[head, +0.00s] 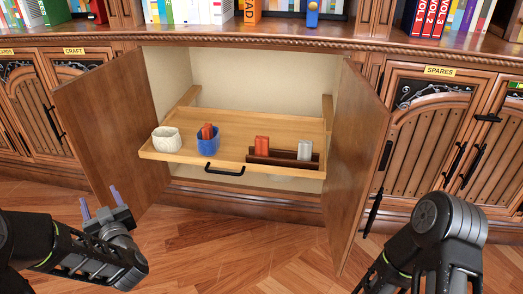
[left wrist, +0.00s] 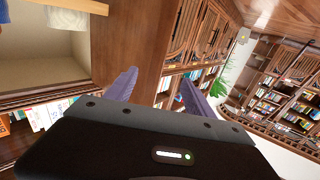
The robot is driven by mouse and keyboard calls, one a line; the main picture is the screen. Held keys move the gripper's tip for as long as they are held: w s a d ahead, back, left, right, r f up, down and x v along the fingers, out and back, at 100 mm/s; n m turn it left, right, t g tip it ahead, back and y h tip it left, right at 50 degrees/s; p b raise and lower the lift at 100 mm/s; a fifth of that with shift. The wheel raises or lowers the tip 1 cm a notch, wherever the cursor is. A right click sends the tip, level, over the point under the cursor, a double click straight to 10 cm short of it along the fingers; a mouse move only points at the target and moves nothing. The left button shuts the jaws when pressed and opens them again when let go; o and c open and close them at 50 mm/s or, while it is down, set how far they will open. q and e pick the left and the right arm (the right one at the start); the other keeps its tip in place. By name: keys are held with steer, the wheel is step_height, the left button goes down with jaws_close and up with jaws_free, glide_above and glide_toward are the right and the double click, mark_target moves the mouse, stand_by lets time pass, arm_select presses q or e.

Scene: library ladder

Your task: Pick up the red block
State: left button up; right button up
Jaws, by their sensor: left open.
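Two red blocks show in the head view. One red block (head: 262,146) stands in a dark brown rack (head: 285,160) on the pulled-out wooden shelf (head: 228,150). The other red block (head: 207,131) stands inside a blue cup (head: 208,146), with its top above the rim. My left gripper (head: 101,200) is open and empty, low in front of the left cabinet door and well apart from both blocks. Its two purple fingers also show spread in the left wrist view (left wrist: 158,80). My right arm shows at the lower right, but its gripper does not.
A white cup (head: 167,140) stands left of the blue cup. A pale grey block (head: 305,150) stands at the rack's right end. The open left door (head: 112,125) and right door (head: 357,150) flank the shelf. The floor in front is clear.

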stand_by(0.3)
